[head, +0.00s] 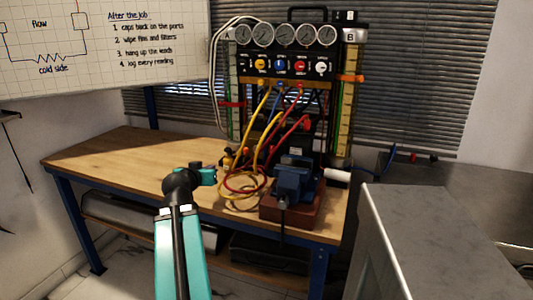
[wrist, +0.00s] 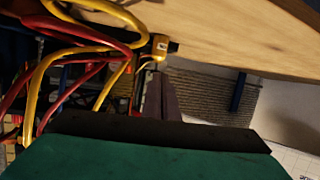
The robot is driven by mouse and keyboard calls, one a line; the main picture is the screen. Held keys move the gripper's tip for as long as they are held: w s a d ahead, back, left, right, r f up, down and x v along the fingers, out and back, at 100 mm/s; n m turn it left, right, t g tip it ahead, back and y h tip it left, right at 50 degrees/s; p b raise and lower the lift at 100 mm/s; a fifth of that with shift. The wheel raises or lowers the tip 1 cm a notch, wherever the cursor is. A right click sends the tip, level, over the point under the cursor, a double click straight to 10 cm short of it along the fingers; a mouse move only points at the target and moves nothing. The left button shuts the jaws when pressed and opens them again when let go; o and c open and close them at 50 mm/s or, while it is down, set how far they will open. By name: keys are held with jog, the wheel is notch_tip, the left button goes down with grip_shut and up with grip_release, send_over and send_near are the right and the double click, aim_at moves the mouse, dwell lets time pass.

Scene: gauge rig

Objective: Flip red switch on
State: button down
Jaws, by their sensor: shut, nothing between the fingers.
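The gauge rig (head: 284,92) stands at the back of the wooden bench, with a row of dials above several coloured knobs. A red knob (head: 299,66) sits on its panel between the blue and white ones. I cannot tell if this is the red switch, or what position it is in. My gripper (head: 208,175) is over the bench, left of the hoses and well below the panel. It is shut and empty. In the wrist view its dark fingers (wrist: 162,98) point toward a small yellow fitting (wrist: 160,47); no red switch is recognisable there.
Yellow and red hoses (head: 240,182) hang from the rig and coil on the bench beside my gripper. A blue vise (head: 296,182) on a red-brown base stands right of them. The left part of the bench (head: 120,160) is clear. A grey cabinet (head: 430,230) stands at right.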

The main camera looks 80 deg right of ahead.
jog(key=s+d+r+m+g+b, duration=0.1)
jog(key=s+r, duration=0.2)
jog(key=s, duration=0.4)
jog(key=s+r+m+g+b, duration=0.1)
jog(key=s+r+g, duration=0.1)
jog(key=s, duration=0.6)
jog(key=shift+s+d+r+m+h, duration=0.2)
jog(key=shift+d+r+m+h, duration=0.15)
jog(key=shift+r+m+h, duration=0.05)
jog(key=shift+w+d+p, duration=0.1)
jog(key=shift+d+p, duration=0.15)
jog(key=shift+p, duration=0.35)
jog(key=p+x, duration=0.2)
jog(key=p, duration=0.2)
